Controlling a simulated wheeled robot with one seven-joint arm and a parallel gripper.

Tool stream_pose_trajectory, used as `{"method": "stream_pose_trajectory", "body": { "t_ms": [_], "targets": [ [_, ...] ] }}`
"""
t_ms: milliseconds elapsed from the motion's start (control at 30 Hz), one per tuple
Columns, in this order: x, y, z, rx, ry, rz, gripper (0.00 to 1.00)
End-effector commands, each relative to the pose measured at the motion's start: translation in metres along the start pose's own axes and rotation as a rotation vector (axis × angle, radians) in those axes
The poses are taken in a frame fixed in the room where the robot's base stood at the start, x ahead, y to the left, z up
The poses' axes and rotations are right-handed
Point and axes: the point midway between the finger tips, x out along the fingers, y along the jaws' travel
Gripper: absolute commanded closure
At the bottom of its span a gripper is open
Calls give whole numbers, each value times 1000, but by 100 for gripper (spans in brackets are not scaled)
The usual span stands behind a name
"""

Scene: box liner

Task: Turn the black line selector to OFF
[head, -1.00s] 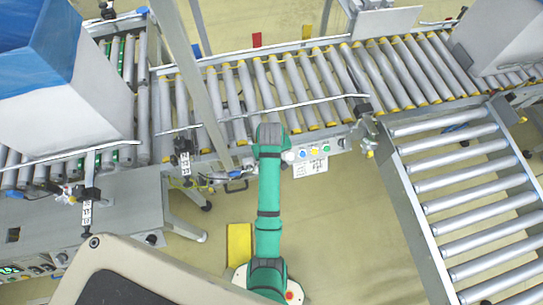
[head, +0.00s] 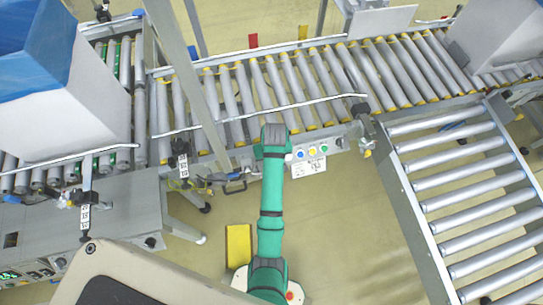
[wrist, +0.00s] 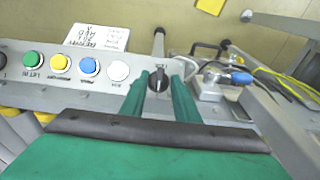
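The black line selector (wrist: 158,80) is on the grey control panel (wrist: 55,97) in the wrist view. Its black handle stands roughly upright in that picture. My gripper (wrist: 160,92) has one green finger on each side of the selector, with small gaps visible, so it looks open around the knob. I cannot tell whether either finger touches it. In the head view my gripper (head: 274,136) is over the panel at the conveyor's front edge and hides the selector.
A white button (wrist: 118,71), blue button (wrist: 89,67), yellow button (wrist: 60,63) and green button (wrist: 33,60) line the panel left of the selector. A bracket with a blue-tipped lever (wrist: 240,78) and cables are close on the right. A roller conveyor (head: 235,95) runs behind.

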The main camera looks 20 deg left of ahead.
Motion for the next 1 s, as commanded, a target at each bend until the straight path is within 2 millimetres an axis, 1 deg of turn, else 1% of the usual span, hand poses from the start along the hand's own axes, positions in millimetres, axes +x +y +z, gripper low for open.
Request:
{"method": "stream_pose_trajectory", "body": {
  "t_ms": [167,267,367,600,700,833,1000],
  "targets": [
    [-3,0,-4,-1,9,2,72],
    [-8,1,-5,-2,12,2,72],
    [-20,1,-5,-2,13,3,72],
    [-58,0,-2,-1,11,2,72],
    [-70,0,-2,-1,10,2,72],
    [-77,0,-1,-1,7,1,72],
    [-79,0,0,-1,7,1,72]
  ]
}}
